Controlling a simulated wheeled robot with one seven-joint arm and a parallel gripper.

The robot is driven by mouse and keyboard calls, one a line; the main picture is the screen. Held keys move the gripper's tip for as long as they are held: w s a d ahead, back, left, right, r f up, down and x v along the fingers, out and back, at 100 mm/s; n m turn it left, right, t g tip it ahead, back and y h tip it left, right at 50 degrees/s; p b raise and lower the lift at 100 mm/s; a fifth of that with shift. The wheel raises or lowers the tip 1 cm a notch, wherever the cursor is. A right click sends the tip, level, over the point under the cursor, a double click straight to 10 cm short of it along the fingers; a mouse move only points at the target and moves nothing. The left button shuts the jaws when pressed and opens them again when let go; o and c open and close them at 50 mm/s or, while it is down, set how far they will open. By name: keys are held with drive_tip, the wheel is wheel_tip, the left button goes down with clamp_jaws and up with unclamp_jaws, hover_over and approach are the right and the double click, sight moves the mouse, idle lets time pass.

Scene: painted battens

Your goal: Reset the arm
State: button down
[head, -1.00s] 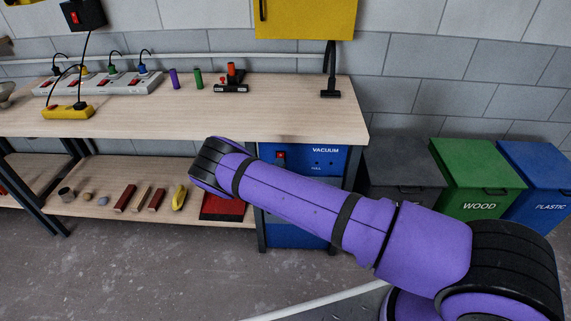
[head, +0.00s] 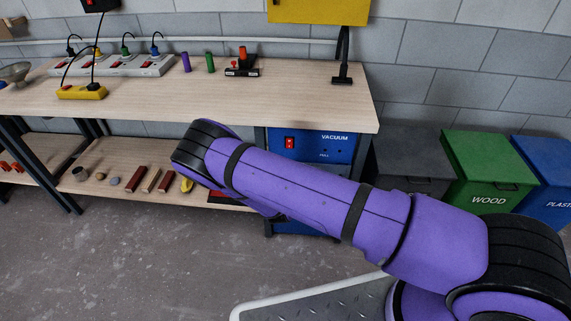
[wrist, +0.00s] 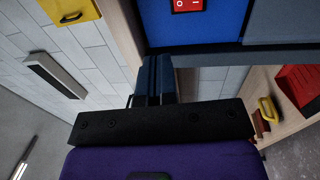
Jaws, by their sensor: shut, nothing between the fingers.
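My purple arm (head: 300,195) with black bands reaches from the lower right across the head view, in front of the bench. My gripper is hidden behind the arm there. In the wrist view my gripper (wrist: 153,82) shows two dark fingers pressed together, shut and empty. They point toward the blue vacuum unit (wrist: 220,25) with its red switch, which also shows under the bench in the head view (head: 320,146). I cannot tell how far apart they are.
The workbench (head: 250,105) holds a power strip (head: 115,67), a purple cylinder (head: 186,62) and a green cylinder (head: 210,62). The lower shelf (head: 100,190) bears small blocks. Grey, green (head: 490,172) and blue bins stand at the right. The floor at lower left is clear.

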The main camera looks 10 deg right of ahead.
drive_tip(key=shift+r, duration=0.1)
idle(0.4)
drive_tip(key=s+d+r+m+g+h, duration=0.25)
drive_tip(key=d+r+m+g, duration=0.3)
drive_tip(key=r, duration=0.55)
drive_tip(key=s+d+r+m+g+h, duration=0.2)
drive_tip(key=s+d+r+m+g, duration=0.3)
drive_tip(key=r, duration=0.6)
drive_tip(key=s+d+r+m+g+h, duration=0.2)
drive_tip(key=d+r+m+g+h, duration=0.3)
drive_tip(key=r, duration=0.7)
drive_tip(key=s+d+r+g+y, duration=0.35)
drive_tip(key=s+r+y, duration=0.65)
drive_tip(key=s, duration=0.4)
drive_tip(key=s+a+r+t+y, duration=0.2)
drive_tip(key=s+r+t, duration=0.1)
drive_tip(key=s, duration=0.5)
drive_tip(key=s+a+r+n+t+y, duration=0.1)
drive_tip(key=s+a+r+t+y, duration=0.1)
drive_tip(key=s+r, duration=0.3)
drive_tip(key=s+t+y, duration=0.1)
drive_tip(key=s, duration=0.2)
drive_tip(key=shift+a+r, duration=0.25)
drive_tip(key=shift+r, duration=0.1)
drive_tip(key=shift+y, duration=0.25)
